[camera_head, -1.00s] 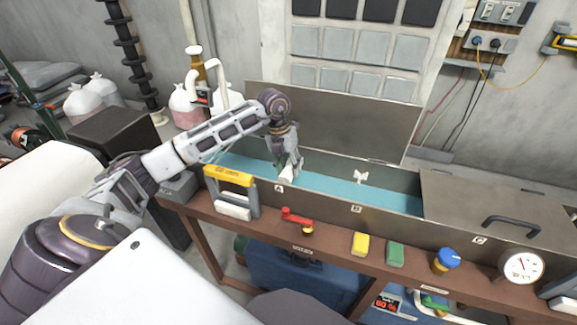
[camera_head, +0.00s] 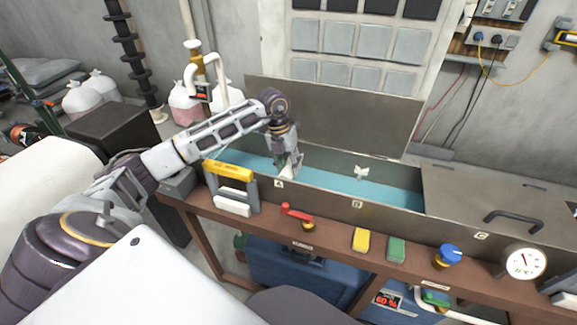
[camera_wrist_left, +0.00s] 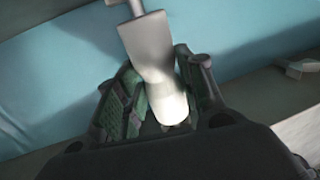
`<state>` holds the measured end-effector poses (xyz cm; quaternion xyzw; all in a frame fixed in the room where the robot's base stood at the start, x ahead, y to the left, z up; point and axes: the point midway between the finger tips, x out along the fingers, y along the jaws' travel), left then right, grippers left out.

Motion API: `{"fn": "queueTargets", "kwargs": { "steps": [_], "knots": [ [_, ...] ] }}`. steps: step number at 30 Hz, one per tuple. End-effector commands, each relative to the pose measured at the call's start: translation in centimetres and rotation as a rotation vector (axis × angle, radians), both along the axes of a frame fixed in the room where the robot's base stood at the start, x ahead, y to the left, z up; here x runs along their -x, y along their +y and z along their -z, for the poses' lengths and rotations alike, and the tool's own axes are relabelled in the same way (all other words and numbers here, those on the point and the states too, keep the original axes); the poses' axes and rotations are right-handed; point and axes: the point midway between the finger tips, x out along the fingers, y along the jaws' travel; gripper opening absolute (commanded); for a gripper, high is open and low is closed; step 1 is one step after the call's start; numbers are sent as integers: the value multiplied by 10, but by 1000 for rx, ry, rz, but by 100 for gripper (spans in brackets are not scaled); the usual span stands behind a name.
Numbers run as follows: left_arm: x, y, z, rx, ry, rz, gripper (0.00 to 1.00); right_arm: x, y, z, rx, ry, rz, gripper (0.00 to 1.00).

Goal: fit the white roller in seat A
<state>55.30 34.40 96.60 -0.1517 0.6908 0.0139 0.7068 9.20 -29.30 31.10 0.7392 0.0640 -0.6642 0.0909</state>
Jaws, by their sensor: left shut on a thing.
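My left gripper (camera_head: 289,165) is low over the long trough, just behind the front wall near the label A (camera_head: 279,184). It is shut on the white roller (camera_head: 287,172), of which only a small part shows in the head view. In the left wrist view the roller (camera_wrist_left: 158,75) runs between the green-padded fingers (camera_wrist_left: 158,95), its far end pointing toward the blue liquid. Seat A itself is hidden by the gripper and the wall, so I cannot tell whether the roller touches it. My right gripper is not in view.
The trough's blue strip (camera_head: 322,182) runs right to a closed metal cover (camera_head: 490,205). A white bracket (camera_head: 361,173) stands near label B (camera_head: 357,204). A yellow-topped frame (camera_head: 230,172), red lever (camera_head: 296,211), yellow block (camera_head: 361,239) and green block (camera_head: 397,249) line the front ledge.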

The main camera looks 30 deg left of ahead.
Motion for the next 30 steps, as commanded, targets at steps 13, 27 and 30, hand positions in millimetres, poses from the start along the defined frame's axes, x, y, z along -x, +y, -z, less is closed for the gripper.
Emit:
{"fn": "queueTargets", "kwargs": {
  "steps": [13, 27, 30],
  "knots": [
    [0, 0, 2, 0, -1, 0, 7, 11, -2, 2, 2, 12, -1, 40],
    [0, 0, 5, 0, -1, 0, 7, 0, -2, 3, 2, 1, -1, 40],
    [0, 0, 5, 0, -1, 0, 41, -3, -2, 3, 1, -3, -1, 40]
  ]
}}
